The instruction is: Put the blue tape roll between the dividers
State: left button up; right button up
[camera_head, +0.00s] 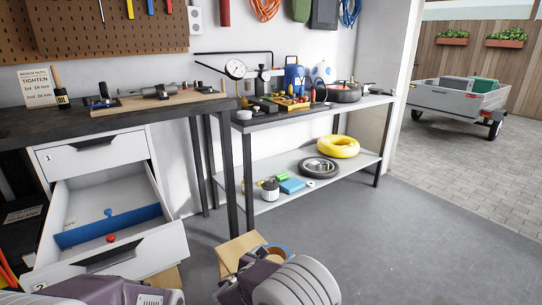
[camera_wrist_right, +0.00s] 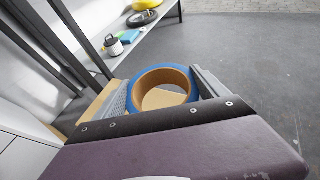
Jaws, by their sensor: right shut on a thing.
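The blue tape roll (camera_wrist_right: 162,72) has a tan core, and in the right wrist view it sits between my right gripper's two fingers (camera_wrist_right: 160,95). In the head view the roll (camera_head: 278,250) shows at the bottom centre, with my right gripper (camera_head: 262,255) shut on it in front of the shelf table. The open white drawer (camera_head: 160,235) at the left holds a long blue divider (camera_head: 105,228) running across it. Only this divider is clear; others cannot be told. A purple part of my left arm shows at the bottom left; its fingers are out of sight.
A small blue piece (camera_head: 108,212) and a red piece (camera_head: 111,238) are in the drawer. A tan box (camera_head: 232,249) stands beside and below my right gripper. The shelf table (camera_head: 247,175) stands right of the drawer. Open grey floor (camera_head: 400,240) lies to the right.

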jog(key=s+d+f+m+g+h+p, duration=0.1)
jog(key=s+d+f+m+g+h, duration=0.15)
jog(key=s+d, duration=0.65)
jog(key=s+d+f+m+g+h, duration=0.1)
jog(key=s+d+m+g+h, duration=0.15)
jog(key=s+d, duration=0.6)
notch_tip(320, 180, up, 33)
jog(key=t+p, duration=0.1)
jog(key=p, duration=3.7)
